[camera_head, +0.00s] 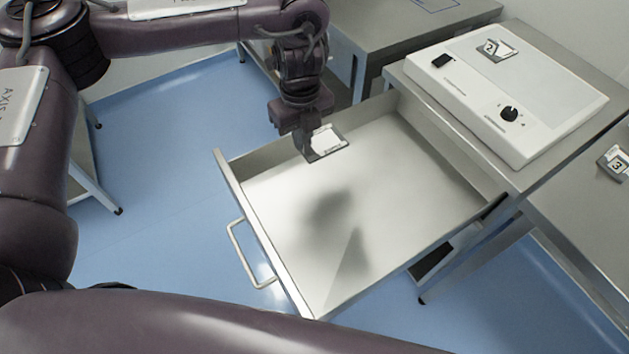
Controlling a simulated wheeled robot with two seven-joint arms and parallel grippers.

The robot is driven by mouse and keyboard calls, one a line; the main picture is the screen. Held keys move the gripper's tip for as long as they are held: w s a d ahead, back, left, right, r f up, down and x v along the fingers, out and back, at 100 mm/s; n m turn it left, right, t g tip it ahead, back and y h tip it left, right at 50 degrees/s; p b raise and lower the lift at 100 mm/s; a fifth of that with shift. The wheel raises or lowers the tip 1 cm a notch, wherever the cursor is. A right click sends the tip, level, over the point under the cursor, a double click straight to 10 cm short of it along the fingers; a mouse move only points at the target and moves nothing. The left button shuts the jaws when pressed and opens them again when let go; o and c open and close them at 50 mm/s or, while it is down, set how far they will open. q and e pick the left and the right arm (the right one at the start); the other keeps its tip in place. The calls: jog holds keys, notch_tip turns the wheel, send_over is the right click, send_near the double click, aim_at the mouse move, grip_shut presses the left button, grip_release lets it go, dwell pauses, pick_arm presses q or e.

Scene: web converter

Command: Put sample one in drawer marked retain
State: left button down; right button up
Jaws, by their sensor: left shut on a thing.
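My left gripper (307,148) is shut on a small flat white sample with a dark edge (328,142). It holds the sample over the far left part of an open drawer (400,205). The height of the sample above the drawer floor is hard to tell. Its number cannot be read. The drawer is pulled well out and looks empty, with a shadow on its floor. Its front has a bar handle (243,257) on the left side. No marking on the drawer can be seen from here. My right gripper is not in view.
A white device (505,95) with a black knob stands on the bench above the drawer. A sample marked 2 (497,49) lies on it. A sample marked 3 (616,162) is at the right edge. Another metal table (400,35) stands behind. Blue floor lies left.

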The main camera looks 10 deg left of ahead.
pick_arm(q)
notch_tip(320, 180, down, 12)
jog(key=shift+r+b, duration=0.1)
jog(key=shift+b, duration=1)
jog(key=shift+w+f+b, duration=0.1)
jog(key=shift+f+b, duration=0.5)
jog(key=shift+f, duration=1.45)
jog(key=shift+f, duration=0.15)
jog(key=c, duration=1.5)
grip_release()
jog(key=shift+c, duration=0.2)
